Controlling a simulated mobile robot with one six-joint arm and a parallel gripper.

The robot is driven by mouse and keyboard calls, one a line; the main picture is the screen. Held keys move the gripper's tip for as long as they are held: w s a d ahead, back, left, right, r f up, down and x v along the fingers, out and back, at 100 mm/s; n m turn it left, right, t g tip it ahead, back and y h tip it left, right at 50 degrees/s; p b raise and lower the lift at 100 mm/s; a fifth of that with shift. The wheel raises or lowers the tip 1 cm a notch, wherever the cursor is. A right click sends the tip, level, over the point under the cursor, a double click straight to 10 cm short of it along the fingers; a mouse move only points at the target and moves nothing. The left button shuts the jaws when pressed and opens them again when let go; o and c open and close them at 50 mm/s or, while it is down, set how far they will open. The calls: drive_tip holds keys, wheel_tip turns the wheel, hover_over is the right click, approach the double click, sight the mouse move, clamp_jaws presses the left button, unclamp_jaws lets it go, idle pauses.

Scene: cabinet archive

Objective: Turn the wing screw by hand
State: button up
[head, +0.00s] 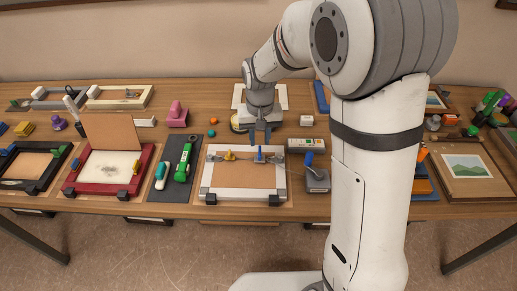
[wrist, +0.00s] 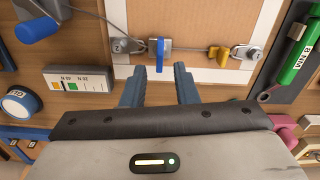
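A white picture frame (head: 207,180) with a brown back board lies face down at the table's front middle. A wire runs along its far side, with a small upright blue piece (head: 260,153) and a yellow piece (head: 229,155) on it. In the wrist view the blue piece (wrist: 160,54) stands on a metal block and looks like a wing. The yellow piece (wrist: 216,52) is to its right there. Which one is the wing screw I cannot tell for sure. My gripper (head: 260,135) is open and empty, its fingertips (wrist: 159,80) pointing toward the blue piece, apart from it.
A grey block with a blue handle (head: 313,175) stands right of the frame. A label box (head: 301,145) lies behind it. A dark mat (head: 170,185) with a green tool (head: 184,164) is at the left. A red frame (head: 70,182) lies further left.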

sight(260, 151)
drive_tip(key=shift+f+b, duration=0.9)
drive_tip(key=shift+f, duration=0.85)
drive_tip(key=shift+f, duration=0.2)
clamp_jaws()
